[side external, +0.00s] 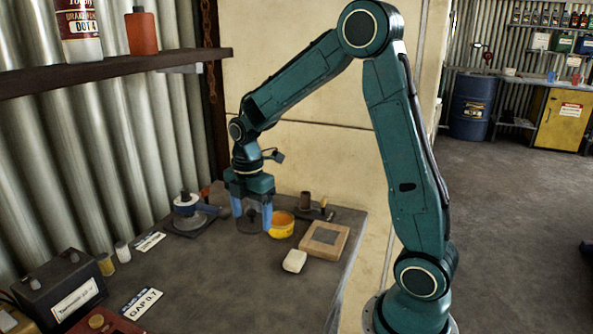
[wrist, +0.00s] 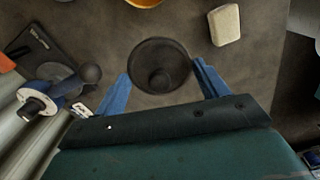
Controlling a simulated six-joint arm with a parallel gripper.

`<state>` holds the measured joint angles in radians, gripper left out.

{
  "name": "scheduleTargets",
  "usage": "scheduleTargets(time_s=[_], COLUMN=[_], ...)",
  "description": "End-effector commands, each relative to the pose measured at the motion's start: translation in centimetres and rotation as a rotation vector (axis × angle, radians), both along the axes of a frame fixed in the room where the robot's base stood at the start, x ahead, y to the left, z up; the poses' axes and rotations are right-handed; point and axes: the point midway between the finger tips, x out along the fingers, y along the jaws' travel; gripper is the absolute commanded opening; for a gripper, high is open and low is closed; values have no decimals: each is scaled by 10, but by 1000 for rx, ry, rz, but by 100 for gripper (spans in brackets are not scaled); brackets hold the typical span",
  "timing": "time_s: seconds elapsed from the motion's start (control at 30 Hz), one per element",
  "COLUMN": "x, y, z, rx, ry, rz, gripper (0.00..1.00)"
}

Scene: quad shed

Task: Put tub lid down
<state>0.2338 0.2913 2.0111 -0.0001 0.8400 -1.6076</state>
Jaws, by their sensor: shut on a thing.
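The tub lid is a dark round disc with a knob in its middle. It shows in the wrist view (wrist: 144,58) between the two blue fingers, and in the side view (side external: 250,222) low over the bench. My gripper (side external: 252,224) points down and is shut on the lid, with one finger at each side of it; the fingers also show in the wrist view (wrist: 162,72). I cannot tell whether the lid touches the bench. A yellow-orange tub (side external: 280,230) stands just right of the gripper in the side view; only its edge (wrist: 145,2) shows in the wrist view.
A pale block (side external: 294,261) and a wooden-framed square (side external: 344,241) lie to the right. A blue-and-white device on a dark base (side external: 187,208) stands to the left. Small jars (side external: 122,251) and a black box (side external: 62,288) are nearer the front. The bench middle (side external: 215,275) is clear.

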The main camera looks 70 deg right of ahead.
Motion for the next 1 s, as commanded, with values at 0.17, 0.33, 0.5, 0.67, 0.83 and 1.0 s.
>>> scheduleTargets(time_s=[0.17,0.33,0.5,0.67,0.83,1.0], x=[0,0,0,0,0,0], y=[0,0,0,0,0,0], z=[-27,-36,-38,-49,-68,-79], rx=[0,0,0,1,1,0], ry=[2,0,-1,3,3,1], rz=[0,0,0,0,0,0], gripper=[51,51,51,51,51,51])
